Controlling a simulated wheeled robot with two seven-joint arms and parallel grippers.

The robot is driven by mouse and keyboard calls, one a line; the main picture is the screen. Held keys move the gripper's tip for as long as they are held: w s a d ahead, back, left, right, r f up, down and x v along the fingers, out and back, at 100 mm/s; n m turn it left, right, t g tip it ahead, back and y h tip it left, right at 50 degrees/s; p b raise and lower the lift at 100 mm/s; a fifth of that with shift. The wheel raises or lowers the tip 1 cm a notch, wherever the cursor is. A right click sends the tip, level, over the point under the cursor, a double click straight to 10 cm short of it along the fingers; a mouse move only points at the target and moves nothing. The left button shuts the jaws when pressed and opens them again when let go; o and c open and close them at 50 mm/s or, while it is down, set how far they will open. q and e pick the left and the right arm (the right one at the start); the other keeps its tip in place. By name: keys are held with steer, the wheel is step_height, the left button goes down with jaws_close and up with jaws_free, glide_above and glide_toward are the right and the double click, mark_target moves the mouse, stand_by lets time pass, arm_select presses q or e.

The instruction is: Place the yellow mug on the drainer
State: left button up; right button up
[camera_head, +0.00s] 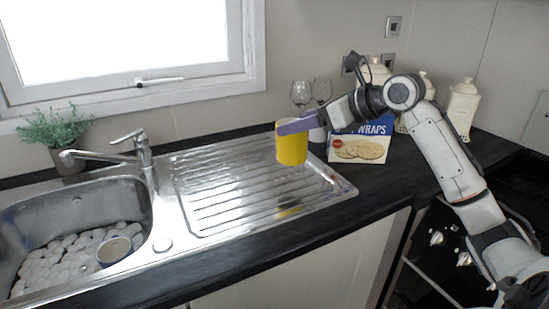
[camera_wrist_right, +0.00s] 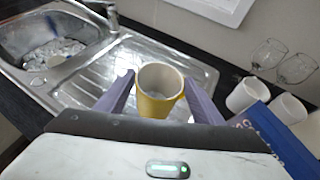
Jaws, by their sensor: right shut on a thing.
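The yellow mug (camera_head: 291,149) is upright in the air above the right part of the ribbed metal drainer (camera_head: 215,197), with its reflection showing on the metal below. My right gripper (camera_head: 292,126) is shut on the mug near its rim. In the right wrist view the mug (camera_wrist_right: 159,92) sits between the two purple fingers of the gripper (camera_wrist_right: 158,96), its white inside empty. The drainer (camera_wrist_right: 128,62) lies beyond and below it. My left gripper is in neither view.
A sink (camera_head: 75,225) at the left holds white round things and a cup (camera_head: 114,251). A tap (camera_head: 140,149) stands behind it. A wraps box (camera_head: 358,148), wine glasses (camera_head: 322,90) and white canisters (camera_head: 463,105) stand at the right back. The drainer surface is clear.

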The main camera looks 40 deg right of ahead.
mark_target(305, 147)
steer(key=shift+s+f, duration=0.2)
steer(key=shift+f, duration=0.85)
step_height(305, 147, down, 4)
steer(key=shift+f+b, duration=0.1)
steer(key=shift+b, duration=0.65)
steer(key=o, duration=1.7)
steer(key=shift+f, duration=0.15)
steer(key=shift+o, duration=0.2)
steer(key=shift+s+r, duration=0.1)
steer(key=shift+r, duration=0.1)
steer(key=v, duration=1.1)
steer(key=shift+s+r, duration=0.2)
steer(key=shift+s, duration=0.1)
